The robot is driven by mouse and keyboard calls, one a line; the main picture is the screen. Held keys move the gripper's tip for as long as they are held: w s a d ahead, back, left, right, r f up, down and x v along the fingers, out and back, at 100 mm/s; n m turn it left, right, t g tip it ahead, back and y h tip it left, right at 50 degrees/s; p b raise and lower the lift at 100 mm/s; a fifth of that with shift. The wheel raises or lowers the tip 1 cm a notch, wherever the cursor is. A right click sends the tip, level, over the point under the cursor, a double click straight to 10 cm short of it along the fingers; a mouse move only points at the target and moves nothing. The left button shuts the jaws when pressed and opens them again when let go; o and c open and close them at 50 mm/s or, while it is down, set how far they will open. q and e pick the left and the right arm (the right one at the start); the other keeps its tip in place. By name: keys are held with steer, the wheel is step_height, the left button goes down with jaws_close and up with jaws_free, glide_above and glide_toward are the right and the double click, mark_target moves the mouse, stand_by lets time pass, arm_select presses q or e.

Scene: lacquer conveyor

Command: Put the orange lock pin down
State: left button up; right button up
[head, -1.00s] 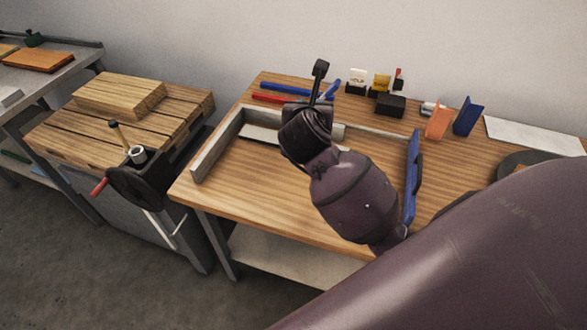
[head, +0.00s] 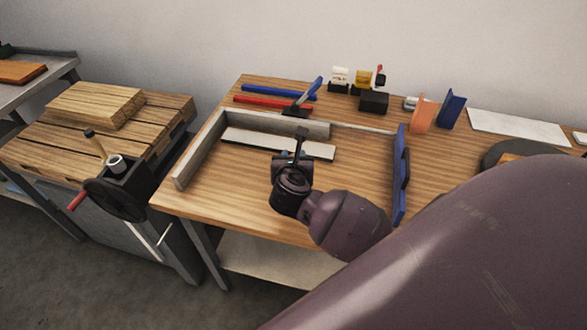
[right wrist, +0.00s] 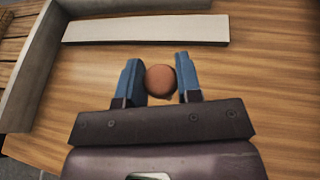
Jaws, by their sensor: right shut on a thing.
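The orange lock pin (right wrist: 161,80) shows in the right wrist view as a round, orange-brown end between the blue fingers of my right gripper (right wrist: 162,84). The gripper is shut on it. In the head view my right gripper (head: 299,142) is over the wooden workbench (head: 235,185), in front of a pale strip. The pin cannot be made out there. I cannot tell how far the pin is from the bench top. My left gripper is not in view.
A grey L-shaped fence (head: 197,150) and a pale flat strip (head: 275,142) lie behind and left. A blue upright plate (head: 400,175) stands right. A blue-handled clamp (head: 308,95) and small coloured parts are at the back.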

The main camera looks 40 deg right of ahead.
steer(key=shift+f, duration=1.9)
steer(key=shift+f+b, duration=0.1)
steer(key=shift+b, duration=0.2)
steer(key=shift+f, duration=0.15)
steer(key=o, duration=1)
steer(key=shift+r, duration=0.25)
steer(key=v, duration=1.2)
